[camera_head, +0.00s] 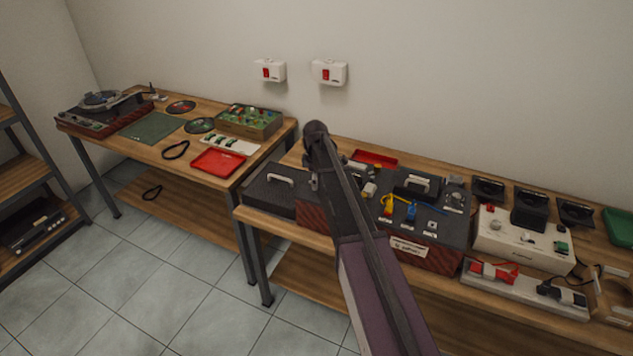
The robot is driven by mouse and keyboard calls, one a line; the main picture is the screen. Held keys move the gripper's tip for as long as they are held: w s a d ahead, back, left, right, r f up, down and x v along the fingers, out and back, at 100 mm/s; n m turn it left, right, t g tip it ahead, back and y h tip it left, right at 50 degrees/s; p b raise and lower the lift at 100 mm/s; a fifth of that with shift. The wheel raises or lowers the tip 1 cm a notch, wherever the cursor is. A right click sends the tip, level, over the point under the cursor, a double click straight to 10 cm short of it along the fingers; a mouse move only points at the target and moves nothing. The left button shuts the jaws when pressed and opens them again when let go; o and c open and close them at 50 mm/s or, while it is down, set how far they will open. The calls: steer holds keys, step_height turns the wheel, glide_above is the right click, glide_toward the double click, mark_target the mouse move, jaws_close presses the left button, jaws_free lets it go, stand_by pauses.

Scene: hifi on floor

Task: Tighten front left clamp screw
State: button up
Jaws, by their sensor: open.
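My arm (352,220) reaches up from the bottom edge across the middle of the view. Its upper end (316,132) stands in front of the wall and the bench. I cannot make out my gripper; the arm probably hides it. Behind the arm on the right bench is a dark-topped unit (455,226) with red-brown sides. Small yellow (387,205) and blue (411,211) parts sit on its top. A paper label (408,248) is on its front. I cannot pick out the front left clamp screw; the unit's left part is partly covered by my arm.
A black case (268,196) with a pale handle stands left of the unit. A white box (522,240) and black pieces stand to the right. The left bench holds a turntable (98,105) and a red tray (219,163). The tiled floor (150,285) in front is clear.

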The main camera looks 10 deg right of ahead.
jaws_close()
steer(key=shift+d, duration=0.2)
steer(key=shift+a, duration=0.15)
